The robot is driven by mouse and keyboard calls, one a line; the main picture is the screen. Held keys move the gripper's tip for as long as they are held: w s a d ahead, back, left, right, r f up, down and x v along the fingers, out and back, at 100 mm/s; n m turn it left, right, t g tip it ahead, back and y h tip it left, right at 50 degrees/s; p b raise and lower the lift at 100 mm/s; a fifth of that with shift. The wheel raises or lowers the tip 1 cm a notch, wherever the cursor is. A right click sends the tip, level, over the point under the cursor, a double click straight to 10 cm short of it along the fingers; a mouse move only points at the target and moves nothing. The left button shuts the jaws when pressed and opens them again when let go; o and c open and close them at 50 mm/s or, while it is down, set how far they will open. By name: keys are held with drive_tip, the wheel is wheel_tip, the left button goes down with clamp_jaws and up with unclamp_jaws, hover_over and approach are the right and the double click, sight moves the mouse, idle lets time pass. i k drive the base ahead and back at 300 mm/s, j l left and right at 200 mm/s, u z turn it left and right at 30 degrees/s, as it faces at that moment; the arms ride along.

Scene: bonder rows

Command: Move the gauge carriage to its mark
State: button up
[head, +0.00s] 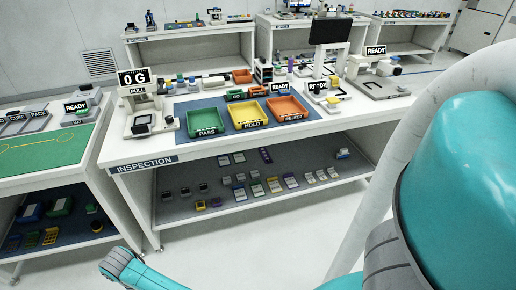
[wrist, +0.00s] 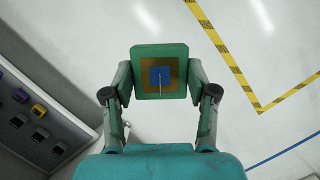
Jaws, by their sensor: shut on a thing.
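My gripper (wrist: 160,85) is shut on a green square plate (wrist: 159,51) with a gold square and a blue centre, one finger at each side. A thin pale pin or line shows on the blue centre. The plate is held over the floor. In the head view the inspection bench (head: 135,170) carries a pull tester (head: 145,112) at its left under a "0 G" sign. Small stations with READY signs (head: 318,87) stand at the right. I cannot tell which part is the gauge carriage, and its mark is not clear.
Green PASS (head: 205,117), yellow HOLD (head: 247,113) and orange REJECT (head: 287,107) trays stand on the bench. Its lower shelf holds several small parts. A green-topped bench (head: 50,150) stands at the left. Open floor (wrist: 240,90) with yellow-black tape lies below my gripper.

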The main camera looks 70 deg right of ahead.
sight(385, 66)
drive_tip(key=z, duration=1.6)
